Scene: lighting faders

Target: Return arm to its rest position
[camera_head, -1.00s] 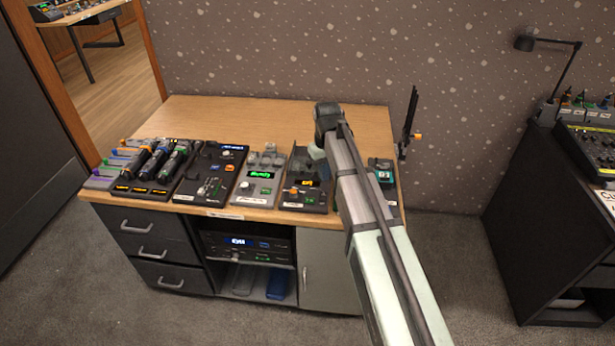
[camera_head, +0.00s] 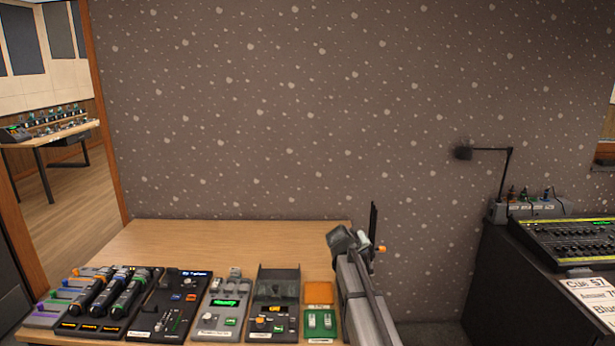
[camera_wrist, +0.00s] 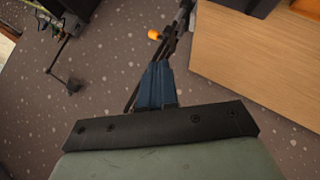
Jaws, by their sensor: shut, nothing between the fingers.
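My arm (camera_head: 362,305) rises at the right end of the wooden desk (camera_head: 230,238) in the head view, its grey end (camera_head: 341,240) over the desk's back right. The fingers cannot be made out there. In the wrist view my gripper (camera_wrist: 158,72) shows as dark blue fingers close together, with nothing between them. A black upright fixture with an orange knob (camera_head: 381,249) stands just right of my arm's end. It also shows in the wrist view (camera_wrist: 155,34), beyond the fingertips. I cannot tell whether they touch.
A fader unit (camera_head: 108,300), a dark panel (camera_head: 178,303), a grey box (camera_head: 221,308), a dark box (camera_head: 273,308) and a green and orange box (camera_head: 319,312) line the desk front. A black console (camera_head: 570,240) stands right. The desk's back is clear.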

